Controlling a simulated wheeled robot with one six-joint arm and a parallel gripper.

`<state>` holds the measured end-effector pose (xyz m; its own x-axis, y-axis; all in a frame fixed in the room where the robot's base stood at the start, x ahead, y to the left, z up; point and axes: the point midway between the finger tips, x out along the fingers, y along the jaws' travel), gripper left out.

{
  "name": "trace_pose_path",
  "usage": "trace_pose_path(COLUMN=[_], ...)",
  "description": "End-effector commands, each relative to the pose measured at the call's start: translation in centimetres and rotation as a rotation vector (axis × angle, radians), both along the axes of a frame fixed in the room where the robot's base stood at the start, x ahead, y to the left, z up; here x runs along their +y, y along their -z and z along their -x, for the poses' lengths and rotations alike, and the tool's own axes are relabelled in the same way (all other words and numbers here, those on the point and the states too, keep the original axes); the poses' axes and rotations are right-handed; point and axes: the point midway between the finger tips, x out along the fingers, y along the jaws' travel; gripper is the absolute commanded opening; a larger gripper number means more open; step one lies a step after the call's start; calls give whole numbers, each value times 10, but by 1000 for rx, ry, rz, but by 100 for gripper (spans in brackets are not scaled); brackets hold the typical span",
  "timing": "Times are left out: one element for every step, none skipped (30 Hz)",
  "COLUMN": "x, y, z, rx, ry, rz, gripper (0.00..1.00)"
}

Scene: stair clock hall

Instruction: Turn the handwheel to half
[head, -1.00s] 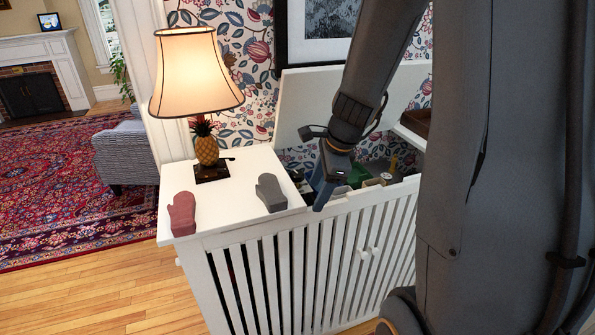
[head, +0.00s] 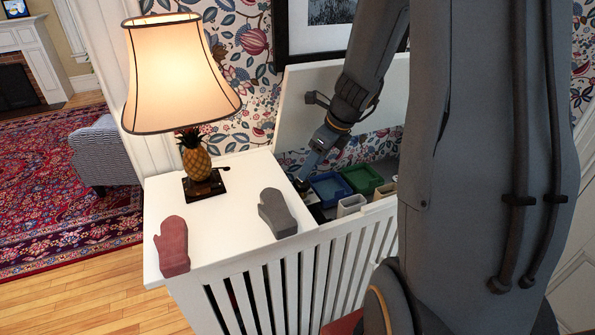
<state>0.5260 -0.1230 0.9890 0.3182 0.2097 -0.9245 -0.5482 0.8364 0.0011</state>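No handwheel can be made out in the head view; my arm and the front wall of the white slatted cabinet (head: 290,248) hide part of the cabinet's inside. The cabinet's right-hand lid (head: 297,108) stands raised against the wall. My gripper (head: 303,180) points down at the left end of this opening, just right of the fixed top. Its fingertips are small and partly hidden, so I cannot tell whether they are apart or touching anything.
In the opening are a blue tray (head: 331,188), a green tray (head: 362,179) and pale containers (head: 351,205). On the cabinet top stand a lit pineapple lamp (head: 196,160), a red mitten (head: 172,246) and a grey mitten (head: 277,213). Wooden floor (head: 110,310) lies left.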

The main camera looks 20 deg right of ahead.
Motion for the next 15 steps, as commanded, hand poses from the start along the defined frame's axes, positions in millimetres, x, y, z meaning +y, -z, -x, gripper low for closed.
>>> trace_pose_path(x=[1,1,2,3,4,6,7,8,10,11,12,13,14,14,15], y=[1,3,6,9,12,18,22,27,33,37,42,47,51,55,59], z=[0,0,-1,-2,-3,-5,-6,-7,-10,-12,-13,-15,-16,-18,-19], rx=[1,1,1,2,2,3,3,4,3,2,3,2,2,2,2], ry=[0,0,-2,-3,-3,-3,-4,-3,-6,-5,-5,-5,-5,-5,-4], rz=[-1,-1,-1,-1,-2,-1,0,-1,-1,-1,-1,0,0,-1,-1], gripper=[58,58,58,58,58,58,58,58,58,58,58,58,58,58,58])
